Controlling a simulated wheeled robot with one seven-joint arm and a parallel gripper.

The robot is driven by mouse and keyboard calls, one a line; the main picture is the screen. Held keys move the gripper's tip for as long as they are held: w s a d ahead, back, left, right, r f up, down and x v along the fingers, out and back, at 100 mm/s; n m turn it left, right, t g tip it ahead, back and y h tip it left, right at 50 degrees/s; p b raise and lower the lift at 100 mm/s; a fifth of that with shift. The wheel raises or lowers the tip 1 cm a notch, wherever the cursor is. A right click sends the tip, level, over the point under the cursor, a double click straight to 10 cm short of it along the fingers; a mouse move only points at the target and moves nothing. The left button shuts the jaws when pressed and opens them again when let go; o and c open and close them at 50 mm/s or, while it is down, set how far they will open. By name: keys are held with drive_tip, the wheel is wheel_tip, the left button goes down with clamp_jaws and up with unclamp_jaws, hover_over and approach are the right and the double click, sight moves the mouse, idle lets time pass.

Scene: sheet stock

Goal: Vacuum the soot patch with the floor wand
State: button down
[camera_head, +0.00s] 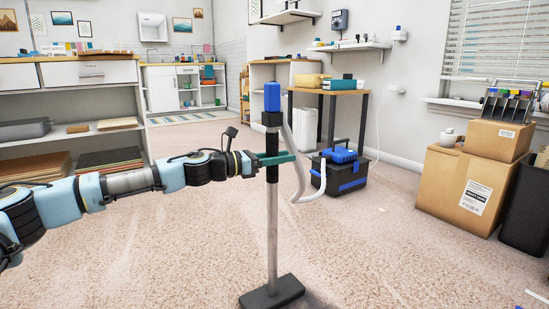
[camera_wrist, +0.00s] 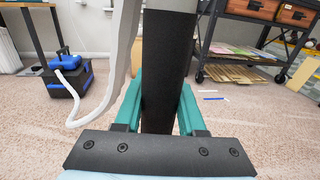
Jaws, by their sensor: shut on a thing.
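The floor wand (camera_head: 272,225) stands upright, with a blue top, black grip, pale tube and flat dark head (camera_head: 272,292) on the carpet. My gripper (camera_head: 276,159) is shut around its black upper part, with teal fingers on both sides. In the wrist view the wand (camera_wrist: 166,60) fills the space between my gripper's fingers (camera_wrist: 160,105). A white hose (camera_head: 300,170) runs from the wand to the black and blue vacuum (camera_head: 340,173) behind it. A darker area shows on the carpet beside the head; I cannot tell whether it is soot or shadow.
Cardboard boxes (camera_head: 462,190) and a dark bin (camera_head: 527,215) stand at the right. A shelf unit (camera_head: 75,115) stands at the left, and a wood-topped table (camera_head: 330,92) behind the vacuum. Small strips (camera_wrist: 211,98) lie on the floor. Carpet around the wand is mostly clear.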

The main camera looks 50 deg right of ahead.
drive_tip(key=s+a+r+p, duration=0.1)
drive_tip(key=s+a, duration=0.4)
drive_tip(key=s, duration=1.1)
drive_tip(key=s+a+r+p, duration=0.1)
drive_tip(key=s+a+p, duration=0.3)
drive_tip(key=s, duration=1.2)
drive_tip(key=s+a+r+p, duration=0.1)
drive_tip(key=s+a+p, duration=0.2)
drive_tip(key=s, duration=1.4)
drive_tip(key=shift+a+r, duration=0.35)
drive_tip(key=shift+a, duration=1.45)
